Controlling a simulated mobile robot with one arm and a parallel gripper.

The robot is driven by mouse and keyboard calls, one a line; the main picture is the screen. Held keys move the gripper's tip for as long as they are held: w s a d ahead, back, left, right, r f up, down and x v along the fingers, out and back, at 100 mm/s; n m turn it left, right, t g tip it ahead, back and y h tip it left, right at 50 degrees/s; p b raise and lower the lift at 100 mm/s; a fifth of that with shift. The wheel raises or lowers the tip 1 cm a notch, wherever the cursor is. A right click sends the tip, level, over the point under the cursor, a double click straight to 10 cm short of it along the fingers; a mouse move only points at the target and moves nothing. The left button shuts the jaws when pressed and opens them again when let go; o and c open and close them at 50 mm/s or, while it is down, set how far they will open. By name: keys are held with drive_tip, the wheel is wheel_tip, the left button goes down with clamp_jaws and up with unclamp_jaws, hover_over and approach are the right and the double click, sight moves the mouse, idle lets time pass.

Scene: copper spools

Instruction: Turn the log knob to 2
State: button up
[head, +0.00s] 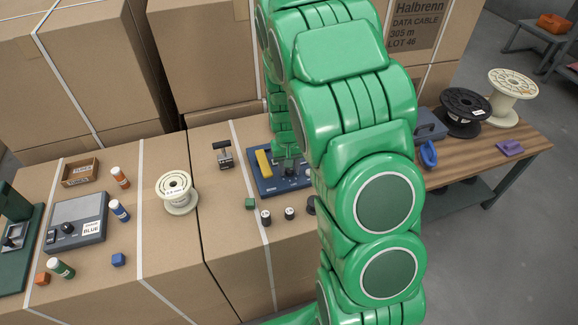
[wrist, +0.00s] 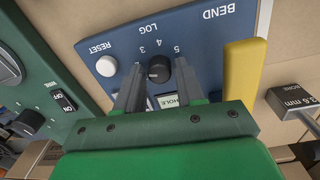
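The log knob (wrist: 158,69) is a small black dial on a blue panel (wrist: 205,40), upside down in the wrist view. The word LOG and the numbers 3, 4 and 5 show around it. The 2 is not legible, and I cannot tell where the knob points. My gripper (wrist: 159,72) is open, with one finger on each side of the knob and apparent gaps between.
On the blue panel are a white RESET button (wrist: 106,66) and a yellow bar (wrist: 241,75). A green panel (wrist: 28,72) with switches lies beside it. A metal-stemmed tool marked 3.6 mm (wrist: 292,104) stands at the right. A cream spool (head: 176,194) stands on the boxes.

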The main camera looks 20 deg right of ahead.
sight(288, 170)
drive_tip(key=shift+r, duration=0.1)
wheel_tip(288, 170, up, 8)
drive_tip(key=shift+f, duration=0.2)
drive_tip(key=shift+a, duration=0.1)
idle(0.4)
drive_tip(key=shift+s+r, duration=0.25)
drive_tip(key=shift+r, duration=0.05)
drive_tip(key=s+a+r, duration=0.2)
drive_tip(key=s+r, duration=0.4)
drive_tip(key=s, duration=0.3)
drive_tip(key=s+a+r, duration=0.2)
drive_tip(key=s+r, duration=0.5)
drive_tip(key=s, duration=0.1)
drive_tip(key=s+r+g, duration=0.1)
drive_tip(key=s+r, duration=0.1)
drive_tip(key=s, duration=0.6)
drive_tip(key=s+a+r+n, duration=0.1)
drive_tip(key=s+r, duration=0.1)
drive_tip(key=s, duration=0.7)
drive_tip(key=shift+s+g, duration=0.2)
drive_tip(key=shift+g, duration=0.2)
